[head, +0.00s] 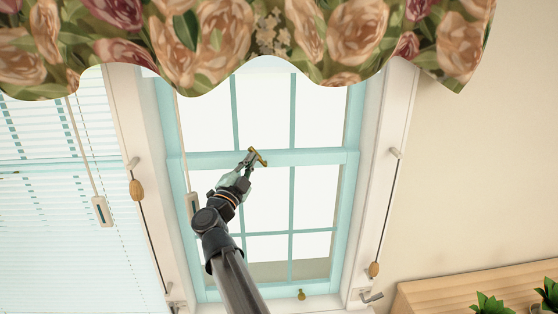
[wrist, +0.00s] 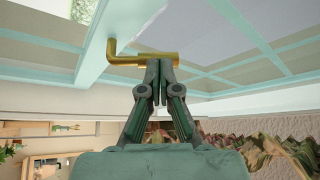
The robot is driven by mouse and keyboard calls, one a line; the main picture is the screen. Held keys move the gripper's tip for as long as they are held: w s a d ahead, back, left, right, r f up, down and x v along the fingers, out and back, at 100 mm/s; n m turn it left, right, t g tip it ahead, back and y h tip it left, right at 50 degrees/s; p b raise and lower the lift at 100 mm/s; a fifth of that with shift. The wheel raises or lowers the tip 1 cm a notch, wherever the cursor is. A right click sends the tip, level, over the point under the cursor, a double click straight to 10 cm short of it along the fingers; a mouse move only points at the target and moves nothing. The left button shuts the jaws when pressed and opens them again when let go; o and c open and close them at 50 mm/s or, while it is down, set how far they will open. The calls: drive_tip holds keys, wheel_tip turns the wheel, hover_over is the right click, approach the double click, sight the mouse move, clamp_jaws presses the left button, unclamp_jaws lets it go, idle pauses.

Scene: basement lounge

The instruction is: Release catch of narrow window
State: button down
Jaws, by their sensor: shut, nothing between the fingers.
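The narrow window (head: 352,200) has a pale turquoise frame with several panes and fills the middle of the head view. Its brass catch (head: 261,160) is on the horizontal middle rail. In the wrist view, the catch (wrist: 125,60) is an L-shaped brass lever with a short bend into the turquoise rail and a thicker cylindrical end. My gripper (head: 247,162) is at the catch. In the wrist view, my gripper (wrist: 158,72) is shut, with its fingertips together right at the thick end. I cannot tell whether they touch it.
A floral valance (head: 230,45) hangs across the top. A blind (head: 40,210) covers the window on the left. Cords with wooden knobs (head: 374,269) hang on both sides. A small brass fitting (head: 301,294) is on the bottom rail. A wooden shelf (head: 440,290) with plants is at lower right.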

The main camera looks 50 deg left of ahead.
drive_tip(key=shift+r, duration=0.1)
drive_tip(key=r+b+v, duration=0.1)
drive_tip(key=b+v, duration=0.2)
drive_tip(key=v, duration=1.1)
drive_tip(key=shift+s+a+r, duration=0.2)
drive_tip(key=shift+s+a, duration=0.1)
drive_tip(key=shift+s, duration=0.05)
